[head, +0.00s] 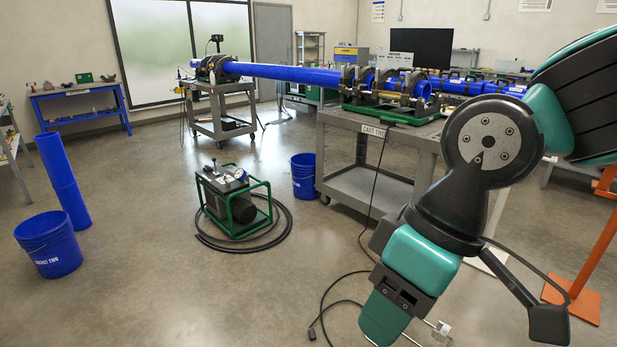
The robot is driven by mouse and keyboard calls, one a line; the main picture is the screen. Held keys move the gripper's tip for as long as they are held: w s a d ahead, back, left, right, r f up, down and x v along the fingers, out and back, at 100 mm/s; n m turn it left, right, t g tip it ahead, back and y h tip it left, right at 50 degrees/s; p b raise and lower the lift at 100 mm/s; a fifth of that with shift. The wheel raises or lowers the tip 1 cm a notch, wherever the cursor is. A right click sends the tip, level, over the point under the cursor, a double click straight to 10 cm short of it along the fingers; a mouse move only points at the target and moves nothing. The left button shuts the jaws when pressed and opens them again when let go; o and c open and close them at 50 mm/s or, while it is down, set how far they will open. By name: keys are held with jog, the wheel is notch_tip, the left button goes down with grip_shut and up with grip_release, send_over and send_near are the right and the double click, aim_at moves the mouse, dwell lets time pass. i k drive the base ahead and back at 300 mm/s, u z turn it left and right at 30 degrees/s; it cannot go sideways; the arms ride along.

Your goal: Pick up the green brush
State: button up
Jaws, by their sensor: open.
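I cannot make out a green brush anywhere in the head view. My arm fills the right side, and my gripper (438,332) shows only in part as small metal pieces at the bottom edge. The gripper is open, and no object shows in it. The rest of the gripper is cut off or hidden by my wrist.
A cart labelled CART TWO (352,188) carries clamps and blue pipe. A green-framed pump (236,205) with a coiled hose and blue buckets (48,245) stand on the floor. A blue bench (75,97) holds small items. An orange stand (588,255) is right.

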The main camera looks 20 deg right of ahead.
aim_at(384, 121)
jog(key=u, duration=0.15)
jog(key=i, duration=2.15)
jog(key=z, duration=0.2)
jog(key=i, duration=2.2)
jog(key=z, duration=1.05)
jog(key=i, duration=1.6)
jog(key=z, duration=0.5)
